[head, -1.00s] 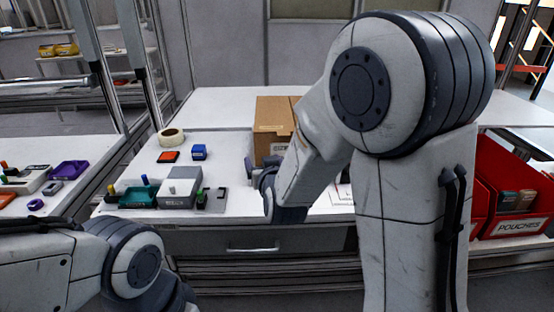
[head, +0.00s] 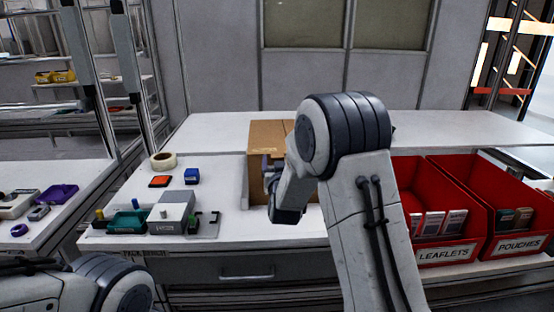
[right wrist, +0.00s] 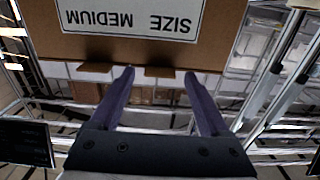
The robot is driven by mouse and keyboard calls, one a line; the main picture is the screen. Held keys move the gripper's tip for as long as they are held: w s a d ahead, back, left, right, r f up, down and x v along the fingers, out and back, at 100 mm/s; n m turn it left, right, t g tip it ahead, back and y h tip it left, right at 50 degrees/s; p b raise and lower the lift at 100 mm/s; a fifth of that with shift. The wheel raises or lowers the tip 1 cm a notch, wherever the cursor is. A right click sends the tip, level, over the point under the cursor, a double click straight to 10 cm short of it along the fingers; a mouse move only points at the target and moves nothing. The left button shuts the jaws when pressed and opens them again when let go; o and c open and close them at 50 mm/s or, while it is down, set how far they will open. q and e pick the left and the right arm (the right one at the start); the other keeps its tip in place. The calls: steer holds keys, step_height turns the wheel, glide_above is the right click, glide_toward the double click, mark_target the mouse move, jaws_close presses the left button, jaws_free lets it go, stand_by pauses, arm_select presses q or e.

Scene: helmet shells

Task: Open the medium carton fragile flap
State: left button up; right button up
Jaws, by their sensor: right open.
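The medium carton (head: 265,139) is a brown cardboard box on the white bench, partly hidden behind my right arm in the head view. In the right wrist view the carton (right wrist: 222,45) shows a white label reading "SIZE MEDIUM", upside down. My right gripper (head: 268,170) is at the carton's near side. In the right wrist view the two fingers of my right gripper (right wrist: 158,88) are spread apart with nothing between them, their tips by the carton's edge. I cannot make out the fragile flap. My left arm shows at the lower left, but its gripper is out of view.
A tape roll (head: 163,160), an orange pad (head: 160,181), a blue box (head: 192,176), a teal tray (head: 127,222) and a grey device (head: 172,212) stand left of the carton. Red bins of leaflets (head: 446,253) and pouches (head: 519,244) stand at the right.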

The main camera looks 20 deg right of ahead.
steer(key=shift+w, duration=0.2)
jaws_close()
stand_by(1.4)
